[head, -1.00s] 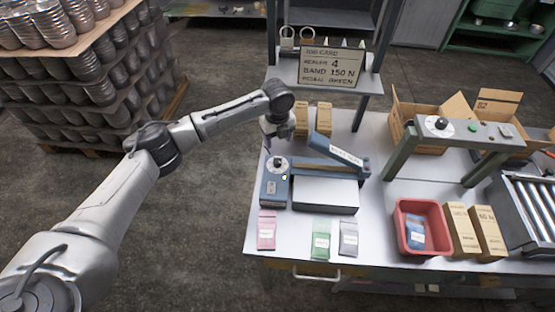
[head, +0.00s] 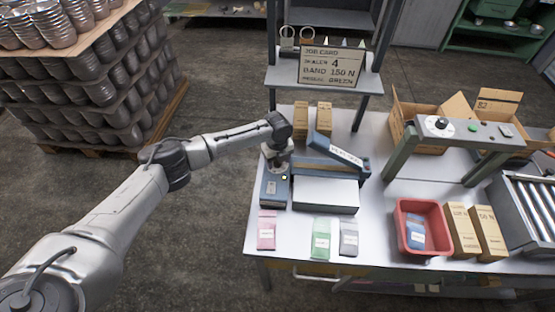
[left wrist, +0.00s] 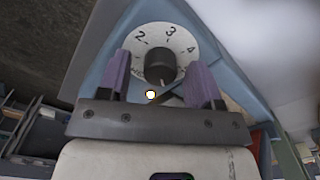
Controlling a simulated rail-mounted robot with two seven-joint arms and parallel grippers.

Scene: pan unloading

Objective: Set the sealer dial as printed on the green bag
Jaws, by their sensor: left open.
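The sealer (head: 322,190) stands on the table, a blue machine with a raised arm. In the left wrist view its dial (left wrist: 170,31) is a white disc with 2, 3 and 4 readable and a black knob (left wrist: 159,66). My left gripper (left wrist: 159,75) is open, with one purple finger on each side of the knob; I cannot tell whether they touch it. In the head view my left gripper (head: 277,160) hides the dial. The green bag (head: 321,239) lies at the table's front; its print is too small to read. My right gripper is not in view.
A job card (head: 330,67) on the shelf reads sealer 4, band 150 N and green. A pink bag (head: 266,232) and a grey bag (head: 348,238) flank the green one. A red bin (head: 424,228), cartons and a second dial on a grey frame (head: 440,126) stand to the right.

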